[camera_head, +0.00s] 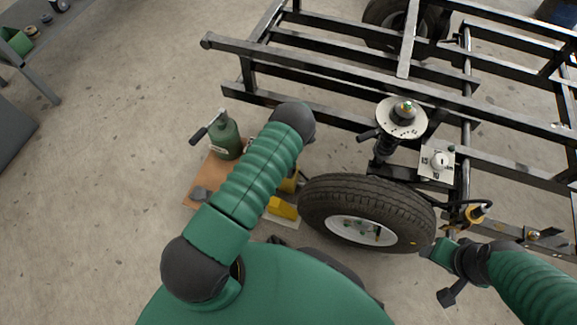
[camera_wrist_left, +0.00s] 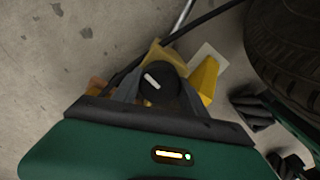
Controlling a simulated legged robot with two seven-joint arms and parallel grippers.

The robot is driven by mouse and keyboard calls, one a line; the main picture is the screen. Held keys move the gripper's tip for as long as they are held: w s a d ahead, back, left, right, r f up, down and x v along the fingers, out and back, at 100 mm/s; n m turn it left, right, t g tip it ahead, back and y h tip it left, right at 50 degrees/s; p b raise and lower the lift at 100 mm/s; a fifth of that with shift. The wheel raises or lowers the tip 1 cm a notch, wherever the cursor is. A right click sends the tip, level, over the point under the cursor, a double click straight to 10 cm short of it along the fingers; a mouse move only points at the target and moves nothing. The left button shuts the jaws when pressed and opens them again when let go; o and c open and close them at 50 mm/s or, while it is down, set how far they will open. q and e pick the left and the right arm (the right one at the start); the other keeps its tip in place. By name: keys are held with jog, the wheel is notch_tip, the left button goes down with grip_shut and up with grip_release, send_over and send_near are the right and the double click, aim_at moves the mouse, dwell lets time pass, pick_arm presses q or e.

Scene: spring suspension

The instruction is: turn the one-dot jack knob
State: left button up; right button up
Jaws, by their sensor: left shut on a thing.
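A round black knob (camera_wrist_left: 158,82) with a white line sits on a yellow jack (camera_wrist_left: 205,78) in the left wrist view. My left gripper (camera_wrist_left: 157,92) is shut on this knob, with a grey finger on each side. No dot mark can be made out. In the head view my left arm covers the knob and the gripper; parts of the yellow jack (camera_head: 283,208) show beside the arm, left of the wheel.
A tyred wheel (camera_head: 368,212) stands right of the jack, under a black metal frame (camera_head: 330,78). A green bottle jack (camera_head: 225,138) stands on a brown board (camera_head: 203,182) at the left. A cable crosses near the knob. Open concrete floor lies farther left.

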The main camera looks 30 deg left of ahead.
pick_arm(q)
jog(key=shift+w+d+n, duration=0.1)
jog(key=shift+n, duration=1.4)
jog(key=o, duration=1.4)
notch_tip(320, 180, up, 17)
jog(key=p, duration=0.8)
jog(key=shift+f, duration=0.15)
